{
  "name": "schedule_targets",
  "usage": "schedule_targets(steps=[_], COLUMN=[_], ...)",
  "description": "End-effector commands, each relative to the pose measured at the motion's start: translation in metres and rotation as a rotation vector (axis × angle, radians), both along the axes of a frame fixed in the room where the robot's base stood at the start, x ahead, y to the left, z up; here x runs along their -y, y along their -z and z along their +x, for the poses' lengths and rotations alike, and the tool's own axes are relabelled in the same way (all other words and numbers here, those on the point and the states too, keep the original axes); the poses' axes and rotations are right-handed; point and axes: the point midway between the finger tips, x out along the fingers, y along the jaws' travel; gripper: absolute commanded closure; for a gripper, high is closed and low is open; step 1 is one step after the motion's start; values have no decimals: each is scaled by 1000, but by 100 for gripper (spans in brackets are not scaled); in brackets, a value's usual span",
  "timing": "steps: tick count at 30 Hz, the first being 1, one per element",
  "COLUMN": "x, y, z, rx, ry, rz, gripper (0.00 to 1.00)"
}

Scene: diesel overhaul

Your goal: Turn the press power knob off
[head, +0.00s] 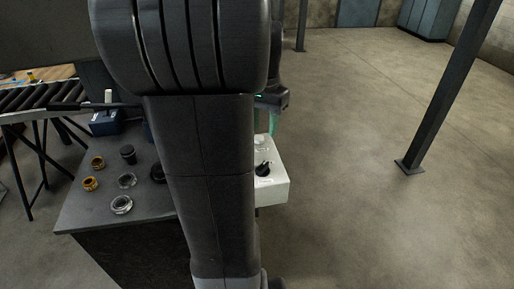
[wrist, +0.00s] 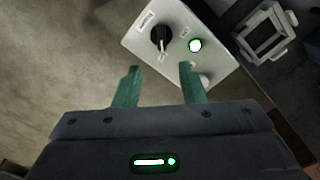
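The black press power knob (wrist: 161,38) sits on the top face of a white control box (wrist: 135,42), with a pale pointer mark towards my gripper. It also shows in the head view (head: 263,168), on the white box beside the dark bench. My gripper (wrist: 160,69) is open and empty. Its two green fingers are spread wider than the knob, and the knob appears just beyond the tips in the picture. I cannot tell the height gap. In the head view my arm hides most of the gripper.
The dark bench (head: 82,213) holds several metal rings and a black cylindrical part (head: 128,154). A blue-based item (head: 105,121) stands at its back. A roller conveyor (head: 40,95) is at the left. A post (head: 450,85) stands at the right amid open floor.

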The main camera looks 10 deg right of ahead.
Motion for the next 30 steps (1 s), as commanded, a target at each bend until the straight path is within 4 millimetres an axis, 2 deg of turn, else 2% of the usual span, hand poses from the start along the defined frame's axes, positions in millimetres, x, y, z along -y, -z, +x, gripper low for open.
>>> schedule_targets(steps=[5,8,21,25,30], x=[0,0,0,0,0], y=[9,24,113,129,138], z=[2,1,1,1,1], rx=[-3,-6,-5,-3,-1], ry=[7,6,5,5,5], rz=[1,1,2,1,1], gripper=[63,63,63,63,63])
